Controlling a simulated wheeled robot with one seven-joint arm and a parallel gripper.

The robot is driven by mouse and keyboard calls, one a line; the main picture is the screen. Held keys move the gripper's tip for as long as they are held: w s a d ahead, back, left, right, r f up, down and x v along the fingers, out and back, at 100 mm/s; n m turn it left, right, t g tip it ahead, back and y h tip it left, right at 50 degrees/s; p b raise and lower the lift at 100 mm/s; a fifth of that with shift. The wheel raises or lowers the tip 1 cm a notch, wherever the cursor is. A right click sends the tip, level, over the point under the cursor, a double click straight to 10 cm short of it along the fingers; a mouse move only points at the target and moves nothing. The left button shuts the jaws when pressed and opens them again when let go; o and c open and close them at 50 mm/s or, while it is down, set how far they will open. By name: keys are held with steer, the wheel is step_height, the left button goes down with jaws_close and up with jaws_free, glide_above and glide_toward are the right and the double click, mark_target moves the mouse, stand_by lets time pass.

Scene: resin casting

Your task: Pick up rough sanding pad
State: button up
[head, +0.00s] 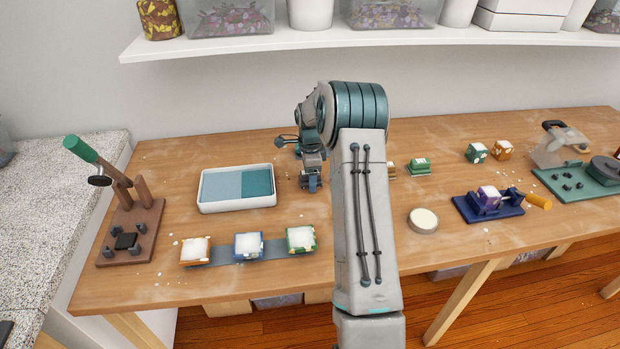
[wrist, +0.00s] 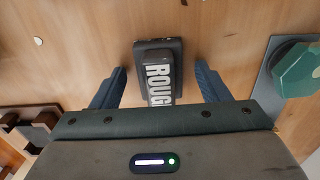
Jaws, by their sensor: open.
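The rough sanding pad (wrist: 158,58) is a dark block with large white lettering, of which "ROUG" shows, lying on the wooden table in the wrist view. My gripper (wrist: 160,72) is open, with one blue-grey finger on each side of the pad and a visible gap on both sides. The near end of the pad is hidden behind the gripper body. In the head view my gripper (head: 311,183) points down at the table right of the white tray, and I cannot make out the pad there.
A white tray (head: 236,204) with blue and teal halves stands left of my gripper. Several filled moulds (head: 248,246) sit on a strip in front. A round tin (head: 423,221) and a blue clamp fixture (head: 488,205) are to the right. A shelf (head: 400,38) hangs above.

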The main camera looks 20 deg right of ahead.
steer(key=c, duration=1.1)
step_height(320, 180, up, 4)
steer(key=shift+r+b, duration=0.15)
steer(key=shift+b, duration=0.15)
steer(key=s+d+r, duration=0.2)
steer(key=d, duration=0.1)
steer(key=s+d+r, duration=0.2)
steer(key=d, duration=0.1)
steer(key=s+d+r+b, duration=0.1)
steer(key=s+d+r, duration=0.1)
steer(key=d, duration=0.2)
steer(key=shift+s+r, duration=0.15)
steer(key=shift+r, duration=0.25)
steer(key=o, duration=0.5)
steer(key=shift+c, duration=0.2)
steer(key=c, duration=0.3)
steer(key=shift+a, duration=0.15)
